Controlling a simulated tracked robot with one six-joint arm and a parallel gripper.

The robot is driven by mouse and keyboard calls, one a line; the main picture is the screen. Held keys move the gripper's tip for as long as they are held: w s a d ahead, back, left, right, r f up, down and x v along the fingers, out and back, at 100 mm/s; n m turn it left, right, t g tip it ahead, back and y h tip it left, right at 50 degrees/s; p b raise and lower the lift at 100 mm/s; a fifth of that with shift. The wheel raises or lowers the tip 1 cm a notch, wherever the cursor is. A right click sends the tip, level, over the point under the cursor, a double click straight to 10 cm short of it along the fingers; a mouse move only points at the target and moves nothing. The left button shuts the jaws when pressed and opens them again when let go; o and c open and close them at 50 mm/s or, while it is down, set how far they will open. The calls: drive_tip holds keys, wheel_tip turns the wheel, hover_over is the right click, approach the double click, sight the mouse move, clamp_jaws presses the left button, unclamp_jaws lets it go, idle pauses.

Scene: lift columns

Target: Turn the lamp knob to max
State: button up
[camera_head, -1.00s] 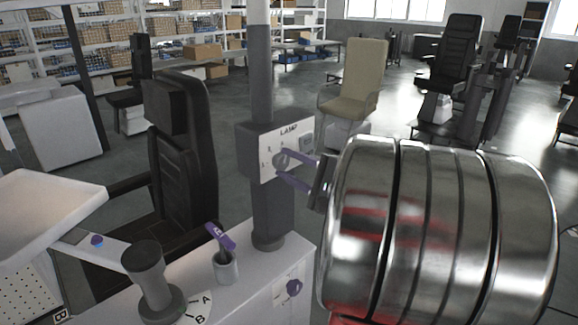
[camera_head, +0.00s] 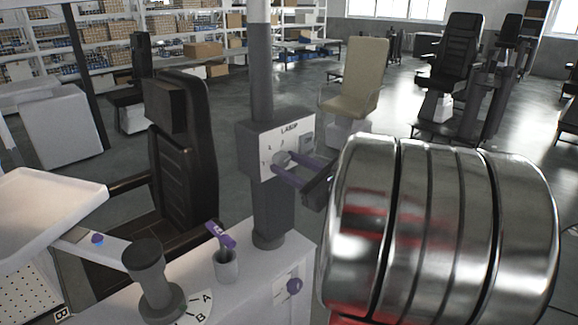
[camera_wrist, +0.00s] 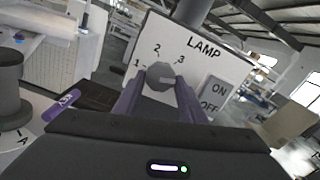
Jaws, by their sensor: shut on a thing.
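The lamp panel (camera_head: 302,130) is a white plate marked LAMP on a grey box on the column. In the wrist view the panel (camera_wrist: 215,65) shows the numbers 1, 2 and 3 around a grey round knob (camera_wrist: 160,75). The knob (camera_head: 281,158) also shows in the head view. My gripper (camera_head: 283,167) faces the panel, its two purple fingers shut on the knob from both sides. In the wrist view my gripper (camera_wrist: 160,84) partly covers the knob's lower edge. I cannot tell which number the knob points to.
An ON/OFF switch (camera_wrist: 213,95) sits right of the knob. A black chair (camera_head: 185,150) stands left of the column.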

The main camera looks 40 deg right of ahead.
drive_tip(key=shift+f+m, duration=0.15)
drive_tip(key=shift+m, duration=0.7)
drive_tip(key=shift+f+m, duration=0.15)
drive_tip(key=shift+m, duration=0.7)
drive_tip(key=o, duration=1)
drive_tip(key=shift+r, duration=0.2)
drive_tip(key=s, duration=1.4)
drive_tip(key=shift+d, duration=0.15)
drive_tip(key=shift+w+f, duration=0.1)
drive_tip(key=shift+w, duration=0.05)
